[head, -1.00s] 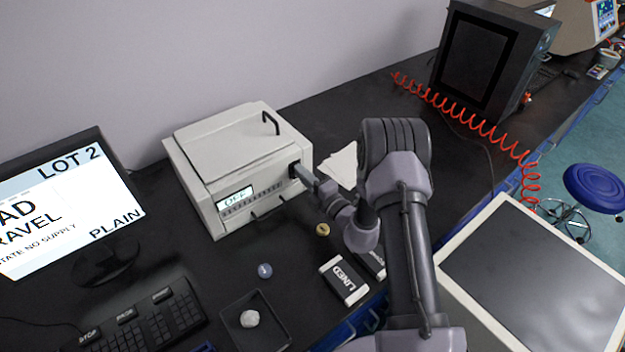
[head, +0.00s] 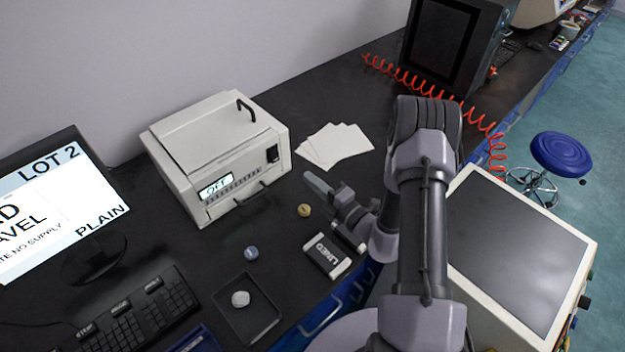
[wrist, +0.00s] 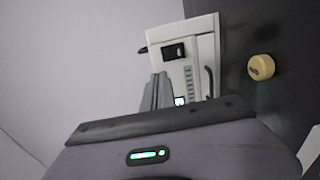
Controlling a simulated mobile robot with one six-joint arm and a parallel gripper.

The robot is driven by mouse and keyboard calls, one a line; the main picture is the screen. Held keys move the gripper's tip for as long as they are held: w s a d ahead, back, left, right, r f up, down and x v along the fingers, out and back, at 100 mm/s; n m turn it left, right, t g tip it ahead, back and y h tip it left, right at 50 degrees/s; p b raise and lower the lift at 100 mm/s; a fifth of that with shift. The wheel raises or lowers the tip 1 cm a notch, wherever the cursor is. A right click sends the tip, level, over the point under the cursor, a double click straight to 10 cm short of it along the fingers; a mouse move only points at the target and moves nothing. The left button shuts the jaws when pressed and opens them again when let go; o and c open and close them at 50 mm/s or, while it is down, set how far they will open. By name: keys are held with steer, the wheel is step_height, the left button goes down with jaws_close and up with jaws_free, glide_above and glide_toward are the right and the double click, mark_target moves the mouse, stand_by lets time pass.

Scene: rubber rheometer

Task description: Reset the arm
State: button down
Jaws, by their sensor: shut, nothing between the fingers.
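My gripper (head: 318,186) is shut and empty. It hangs over the bench to the right of the white instrument box (head: 222,150), apart from it. The box has a handle on its lid, a display (head: 215,186) that reads OFF, and a black switch (head: 273,154) on its right side. In the wrist view my shut fingers (wrist: 156,90) point toward the box (wrist: 190,60), whose switch (wrist: 174,52) also shows there. My arm reaches in from the lower right of the head view.
White sheets (head: 334,145) lie behind my gripper. A yellow cap (head: 304,210), a blue-grey cap (head: 251,253), a box marked LINED (head: 327,256) and a dark tray (head: 268,328) with a white lump lie in front. A monitor (head: 60,215) and keyboard (head: 130,325) stand left.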

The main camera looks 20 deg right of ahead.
steer(key=a+r+n+g+y+b, duration=0.1)
steer(key=a+r+n+g+y, duration=0.2)
steer(key=a+r+n+y, duration=0.4)
steer(key=s+a+r+n+g+y+b, duration=0.1)
steer(key=s+a+r+n+g+b, duration=0.1)
steer(key=s+a+r+n+g, duration=1.15)
steer(key=s+d+f+n+h+b, duration=0.15)
steer(key=s+f+n+h, duration=0.35)
steer(key=s+n, duration=0.7)
steer(key=d+r+n+t+h, duration=0.1)
steer(key=d+n+t+h, duration=0.1)
steer(key=d+n+h, duration=0.2)
steer(key=s+d+r+n+t+h, duration=0.1)
steer(key=d+r+n+t+h, duration=0.1)
steer(key=n, duration=0.6)
steer(key=d+t+h+b, duration=0.1)
steer(key=d+h, duration=0.1)
steer(key=d, duration=0.1)
steer(key=shift+d+r+n+t, duration=0.3)
steer(key=shift+d+n+t, duration=0.05)
steer(key=shift+d, duration=0.05)
